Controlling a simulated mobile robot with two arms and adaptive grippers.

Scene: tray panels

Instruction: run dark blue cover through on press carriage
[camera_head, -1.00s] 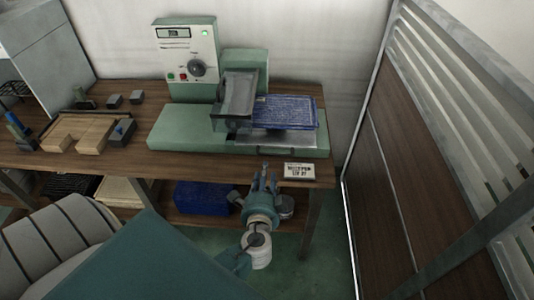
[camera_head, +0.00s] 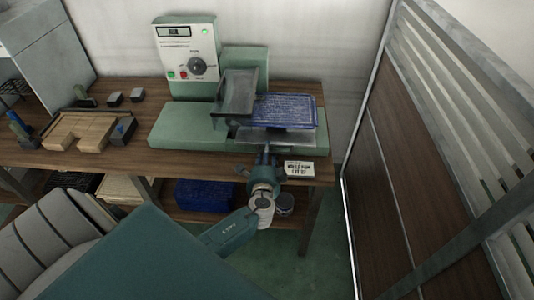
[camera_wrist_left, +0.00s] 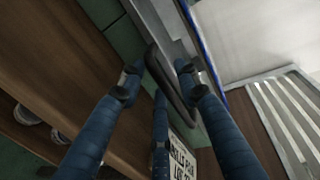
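The dark blue cover (camera_head: 285,110), with pale print on it, lies flat on the press carriage (camera_head: 275,138), a metal plate right of the press head (camera_head: 236,92). Its blue edge shows in the wrist view (camera_wrist_left: 193,22). My left gripper (camera_head: 265,152) is at the front edge of the carriage. In the wrist view its blue fingers (camera_wrist_left: 160,80) are spread on either side of a dark loop handle (camera_wrist_left: 168,92) on the carriage front. A gap seems to remain between fingers and handle; contact cannot be told. My right gripper is out of view.
The green press base (camera_head: 180,130) stands on a wooden bench. A printed card (camera_head: 300,168) lies right of my gripper. Wooden blocks (camera_head: 82,132) are at the left. A blue bin (camera_head: 204,197) is on the shelf below. A panelled partition (camera_head: 390,170) closes the right side.

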